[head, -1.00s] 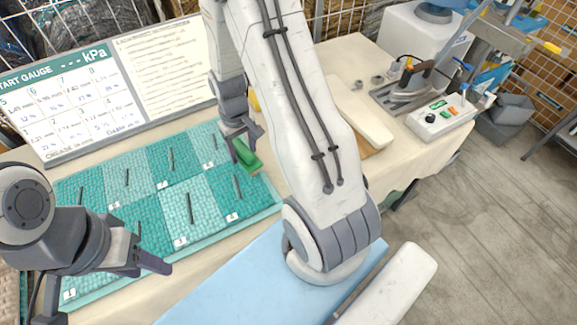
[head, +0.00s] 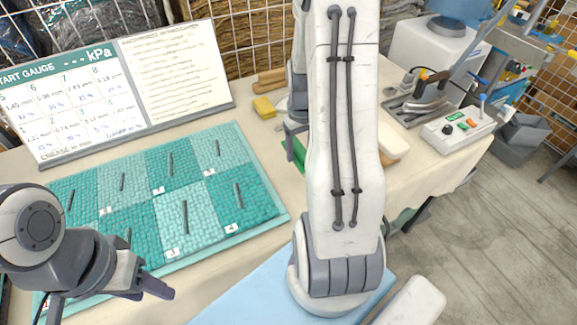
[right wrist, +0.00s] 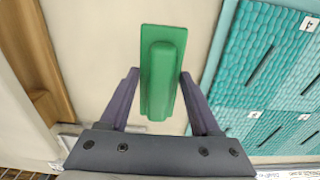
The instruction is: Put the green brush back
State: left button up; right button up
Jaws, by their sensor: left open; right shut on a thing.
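The green brush (head: 299,153) is partly hidden behind my right arm in the head view. In the right wrist view the brush (right wrist: 162,75) lies lengthwise between the two fingers of my right gripper (right wrist: 159,78), which is shut on it. It is over bare cream cloth, just right of the teal mat board (head: 279,219); its height above the cloth is hard to tell. My right gripper also shows in the head view (head: 296,128). My left gripper (head: 150,288) is open and empty near the board's front left part.
A yellow block (head: 263,107) and wooden pieces (head: 270,80) lie behind the brush. A cream pad (head: 394,142) is right of my arm. A control box (head: 458,128) stands at the right. A wooden strip (right wrist: 32,60) runs along the left of the wrist view.

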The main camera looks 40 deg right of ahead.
jog(key=a+f, duration=0.1)
jog(key=w+a+f, duration=0.1)
jog(key=a, duration=0.1)
jog(key=shift+w+f, duration=0.1)
jog(key=shift+f, duration=1.85)
jog(key=shift+f, duration=0.1)
jog(key=o, duration=1.4)
jog(key=shift+o, duration=0.2)
